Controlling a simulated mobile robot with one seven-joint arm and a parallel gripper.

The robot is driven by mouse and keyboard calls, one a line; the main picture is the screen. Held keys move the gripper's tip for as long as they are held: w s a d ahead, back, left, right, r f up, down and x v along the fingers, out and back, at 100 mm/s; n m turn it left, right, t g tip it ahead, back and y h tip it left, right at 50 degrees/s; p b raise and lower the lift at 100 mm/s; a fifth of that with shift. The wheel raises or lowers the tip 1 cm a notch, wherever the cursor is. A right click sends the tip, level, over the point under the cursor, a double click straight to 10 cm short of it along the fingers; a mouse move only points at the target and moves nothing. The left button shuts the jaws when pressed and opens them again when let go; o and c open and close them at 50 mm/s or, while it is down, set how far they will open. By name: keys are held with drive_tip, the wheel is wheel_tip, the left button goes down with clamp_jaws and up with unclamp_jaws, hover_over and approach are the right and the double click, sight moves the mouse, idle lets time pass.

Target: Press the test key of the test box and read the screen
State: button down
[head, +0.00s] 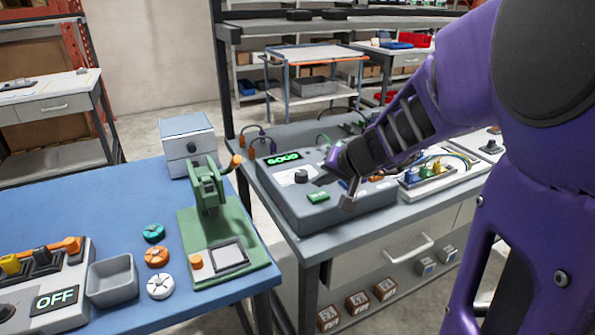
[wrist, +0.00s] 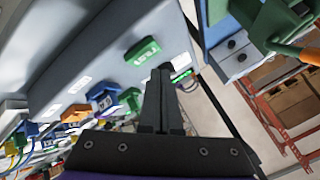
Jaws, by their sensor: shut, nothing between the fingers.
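The test box (head: 335,212) is a grey case on the grey bench, with a sloped top. Its screen (head: 283,158) is lit and reads GOOD in green letters. The green test key (head: 318,196) is on its front left; it also shows in the wrist view (wrist: 143,50), with lettering too small to read surely. My gripper (head: 347,203) is shut and empty, over the box just right of the key and apart from it in the head view. In the wrist view its fingers (wrist: 164,74) partly cover a green lit strip. My arm hides the box's right part.
A black knob (head: 301,176) stands on the box behind the key. A tray with coloured connectors (head: 440,178) lies to the right. On the blue table (head: 90,185) at left are a green press (head: 215,225), a grey bin (head: 112,279) and an OFF switch panel (head: 56,299).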

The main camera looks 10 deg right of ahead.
sight(320, 198)
wheel_tip(320, 198, up, 4)
drive_tip(key=p, duration=0.2)
drive_tip(key=shift+r+p, duration=0.2)
drive_tip(key=shift+p, duration=0.15)
idle(0.3)
